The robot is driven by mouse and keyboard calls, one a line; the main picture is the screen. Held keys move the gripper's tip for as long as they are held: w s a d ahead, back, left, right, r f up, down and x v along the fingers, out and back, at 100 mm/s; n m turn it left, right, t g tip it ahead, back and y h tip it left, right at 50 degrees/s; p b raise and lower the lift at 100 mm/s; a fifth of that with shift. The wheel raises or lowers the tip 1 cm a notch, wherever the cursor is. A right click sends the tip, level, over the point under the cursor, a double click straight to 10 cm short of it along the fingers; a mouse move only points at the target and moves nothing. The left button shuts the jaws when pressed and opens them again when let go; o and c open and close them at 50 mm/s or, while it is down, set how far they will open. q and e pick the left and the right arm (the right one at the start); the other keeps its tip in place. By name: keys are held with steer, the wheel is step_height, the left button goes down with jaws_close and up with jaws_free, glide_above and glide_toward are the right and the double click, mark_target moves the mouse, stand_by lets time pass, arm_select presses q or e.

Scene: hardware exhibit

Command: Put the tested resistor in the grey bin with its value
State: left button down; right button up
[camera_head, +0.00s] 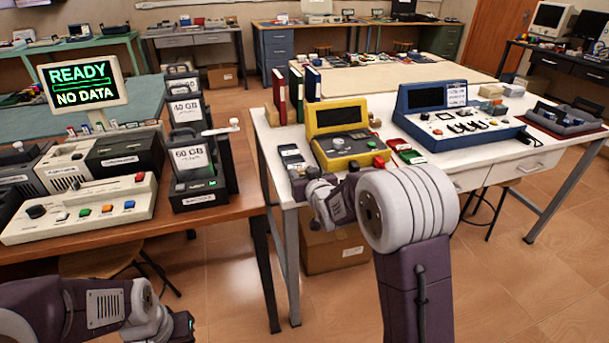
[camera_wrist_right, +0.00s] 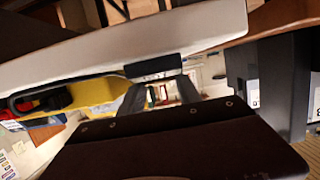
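The grey bin with compartments (camera_head: 562,118) lies on a dark red mat at the right end of the white table. A blue instrument (camera_head: 428,122) with a dark screen stands left of it; small dark parts lie on its panel. I cannot make out the resistor or any value reading. My right gripper (camera_head: 306,186) is at the front left edge of the white table, below the yellow meter (camera_head: 340,142).
Small trays, one dark (camera_head: 291,157) and one red and green (camera_head: 406,153), flank the yellow meter. The brown table (camera_head: 235,203) at left carries a grey button console (camera_head: 85,212) and a "READY NO DATA" screen (camera_head: 83,84). A floor gap separates the tables; a cardboard box (camera_head: 333,250) stands below.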

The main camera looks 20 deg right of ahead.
steer(key=shift+s+p, duration=0.3)
steer(key=shift+p, duration=0.4)
steer(key=shift+s+g, duration=0.3)
steer(key=shift+s, duration=0.55)
steer(key=r+p+v, duration=0.1)
steer(key=v, duration=0.8)
steer(key=s+f+g, duration=0.7)
steer(key=s+f, duration=0.1)
steer(key=s, duration=0.3)
steer(key=s+f+g, duration=0.6)
steer(key=s+f, duration=0.3)
steer(key=s, duration=0.2)
arm_select(q)
step_height(320, 180, up, 24)
steer(key=p, duration=2.2)
steer(key=shift+r, duration=0.25)
arm_select(e)
step_height(320, 180, up, 22)
steer(key=shift+w+r+m, duration=0.15)
steer(key=shift+r+m, duration=0.05)
steer(key=shift+m, duration=0.1)
